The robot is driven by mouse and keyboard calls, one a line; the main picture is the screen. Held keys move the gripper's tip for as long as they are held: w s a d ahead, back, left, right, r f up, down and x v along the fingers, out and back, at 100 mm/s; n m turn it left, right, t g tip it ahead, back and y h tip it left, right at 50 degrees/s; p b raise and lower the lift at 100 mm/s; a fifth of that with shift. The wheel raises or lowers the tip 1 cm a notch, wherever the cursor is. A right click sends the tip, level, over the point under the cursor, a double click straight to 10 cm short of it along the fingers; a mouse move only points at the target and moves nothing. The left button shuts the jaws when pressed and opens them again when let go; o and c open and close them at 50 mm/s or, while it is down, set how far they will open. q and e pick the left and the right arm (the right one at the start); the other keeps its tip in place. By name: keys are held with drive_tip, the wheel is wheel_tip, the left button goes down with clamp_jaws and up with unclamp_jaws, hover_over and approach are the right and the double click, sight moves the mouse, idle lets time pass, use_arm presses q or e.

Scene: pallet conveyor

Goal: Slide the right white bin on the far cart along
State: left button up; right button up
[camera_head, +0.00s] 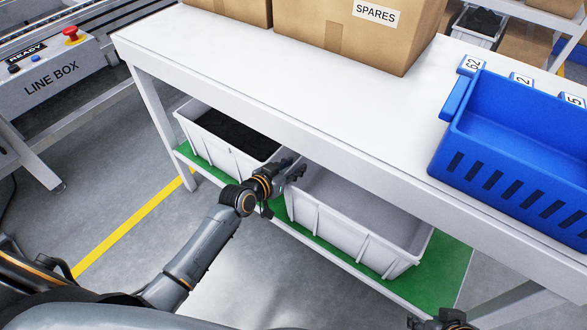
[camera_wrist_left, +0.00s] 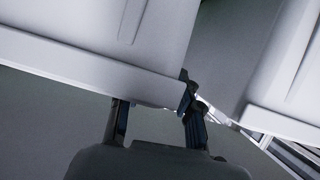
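The right white bin (camera_head: 350,225) stands on the green lower shelf of the white table-like cart and looks empty inside. My left gripper (camera_head: 292,169) is at the bin's near left corner, by the gap between the two bins. In the left wrist view its two fingers (camera_wrist_left: 158,112) are apart, close to the rim of a white bin (camera_wrist_left: 95,75). I cannot tell whether they touch it. A second white bin (camera_wrist_left: 282,80) shows at the right there. My right gripper (camera_head: 442,320) is cut off at the bottom edge, and its finger opening is unclear.
A left white bin (camera_head: 225,145) with dark contents shares the green shelf (camera_head: 445,272). The tabletop (camera_head: 250,65) overhangs both bins. It carries cardboard boxes (camera_head: 345,40) and a blue crate (camera_head: 515,150). Green shelf shows free to the right of the right bin.

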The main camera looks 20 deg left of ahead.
use_arm(q)
drive_tip(key=shift+w+d+f, duration=0.1)
drive_tip(key=shift+w+d, duration=0.05)
drive_tip(key=shift+w, duration=0.1)
use_arm(e)
drive_tip(key=shift+w+a, duration=0.1)
drive_tip(key=shift+w, duration=0.25)
use_arm(q)
drive_tip(key=shift+c, duration=0.4)
clamp_jaws()
drive_tip(key=shift+s, duration=0.15)
use_arm(e)
drive_tip(key=shift+s, duration=0.15)
